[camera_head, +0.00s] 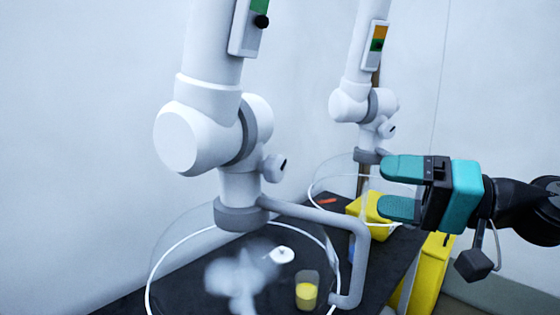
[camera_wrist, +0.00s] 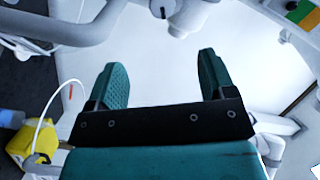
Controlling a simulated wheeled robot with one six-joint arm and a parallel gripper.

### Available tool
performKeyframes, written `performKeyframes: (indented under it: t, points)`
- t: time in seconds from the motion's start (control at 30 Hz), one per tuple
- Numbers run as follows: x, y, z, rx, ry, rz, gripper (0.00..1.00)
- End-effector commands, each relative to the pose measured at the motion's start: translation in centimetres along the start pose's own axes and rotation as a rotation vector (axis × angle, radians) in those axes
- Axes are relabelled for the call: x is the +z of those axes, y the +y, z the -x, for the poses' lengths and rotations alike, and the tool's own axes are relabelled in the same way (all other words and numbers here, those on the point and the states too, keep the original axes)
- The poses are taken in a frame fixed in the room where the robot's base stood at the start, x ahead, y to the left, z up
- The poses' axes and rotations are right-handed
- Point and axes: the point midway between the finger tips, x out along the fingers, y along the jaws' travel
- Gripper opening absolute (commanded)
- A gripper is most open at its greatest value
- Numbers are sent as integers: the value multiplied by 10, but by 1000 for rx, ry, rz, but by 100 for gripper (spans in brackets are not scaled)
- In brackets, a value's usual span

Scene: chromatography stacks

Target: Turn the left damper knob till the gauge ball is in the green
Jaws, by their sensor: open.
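The left damper knob (camera_head: 274,167) is a small white knob with a dark mark, on the right side of the near white extraction arm. Its gauge (camera_head: 248,30) is cut off at the top of the head view. The black gauge ball (camera_head: 262,21) shows by the lower end of the visible green band (camera_head: 258,5). My gripper (camera_head: 392,187) is teal, open and empty, well right of this knob and apart from it. In the wrist view its fingers (camera_wrist: 163,78) have only pale background between them. A white knob-like part (camera_wrist: 160,9) shows at the top there; I cannot tell which.
A second extraction arm (camera_head: 352,105) with its own knob (camera_head: 388,130) and gauge (camera_head: 376,45) stands behind, close to my gripper. A grey bent handle (camera_head: 360,255) and clear hood lie below the left knob. A yellow beaker (camera_head: 306,292) stands on the dark bench (camera_head: 385,262).

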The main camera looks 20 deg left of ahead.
Motion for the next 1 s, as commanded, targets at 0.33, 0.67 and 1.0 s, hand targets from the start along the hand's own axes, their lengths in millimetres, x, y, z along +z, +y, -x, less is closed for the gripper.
performKeyframes:
  t: [0.33,0.67,1.0]
  points:
    - [-3,-6,-56,-16,3,-9,76]
    - [-4,-6,-131,-14,4,-7,76]
    - [-4,-4,-171,-14,7,-7,76]
